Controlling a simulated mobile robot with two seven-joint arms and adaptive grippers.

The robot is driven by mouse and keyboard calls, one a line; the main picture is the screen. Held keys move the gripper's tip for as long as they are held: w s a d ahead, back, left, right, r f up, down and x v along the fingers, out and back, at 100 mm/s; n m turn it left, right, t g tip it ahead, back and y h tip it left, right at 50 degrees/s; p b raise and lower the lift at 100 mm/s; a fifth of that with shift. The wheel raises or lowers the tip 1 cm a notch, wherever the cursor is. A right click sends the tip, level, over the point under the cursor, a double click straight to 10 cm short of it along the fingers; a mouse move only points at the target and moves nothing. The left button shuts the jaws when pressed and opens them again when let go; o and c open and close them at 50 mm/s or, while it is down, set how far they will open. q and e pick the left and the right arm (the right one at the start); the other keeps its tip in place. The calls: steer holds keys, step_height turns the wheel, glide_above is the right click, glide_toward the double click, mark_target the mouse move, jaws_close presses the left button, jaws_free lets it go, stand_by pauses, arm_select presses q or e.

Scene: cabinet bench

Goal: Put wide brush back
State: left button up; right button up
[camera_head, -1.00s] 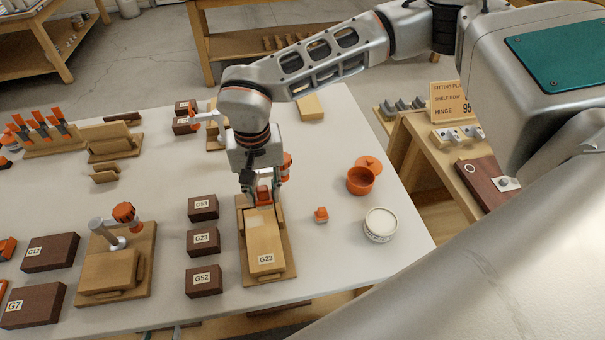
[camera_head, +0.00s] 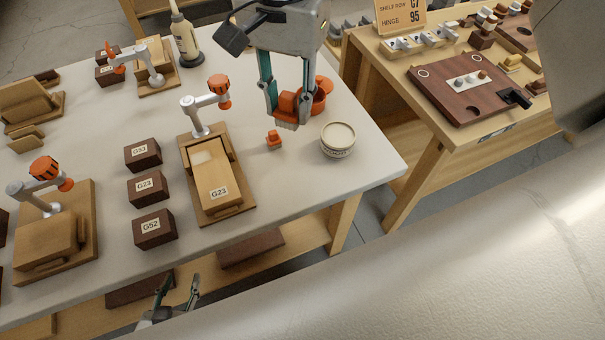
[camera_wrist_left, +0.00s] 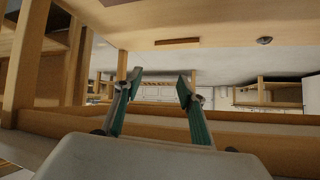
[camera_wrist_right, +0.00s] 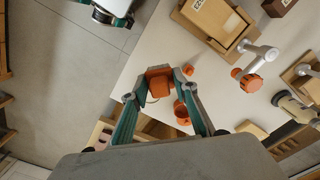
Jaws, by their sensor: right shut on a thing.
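The wide brush (camera_head: 288,104), an orange block with a pale grey lower edge, is between the fingers of my right gripper (camera_head: 287,112). The gripper is shut on it, above the right part of the white table. In the right wrist view the orange brush (camera_wrist_right: 158,83) sits between the fingertips. An orange cup (camera_head: 321,96) is partly hidden behind the gripper. A small orange piece (camera_head: 274,140) and a round tin (camera_head: 338,138) stand nearby on the table. My left gripper (camera_head: 178,288) is low at the table's front edge, open and empty, as the left wrist view (camera_wrist_left: 155,88) shows.
A wooden fixture labelled G23 (camera_head: 218,185) with an orange-knobbed clamp (camera_head: 219,90) stands left of the brush. Several dark labelled blocks (camera_head: 148,188) lie beside it. A bottle (camera_head: 185,45) stands at the back. A second bench (camera_head: 425,125) is to the right.

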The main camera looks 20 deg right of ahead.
step_height(320, 180, down, 15)
steer(key=shift+r+b, duration=0.1)
steer(key=shift+b, duration=0.4)
steer(key=shift+f, duration=2.15)
steer(key=shift+f, duration=0.15)
steer(key=o, duration=1)
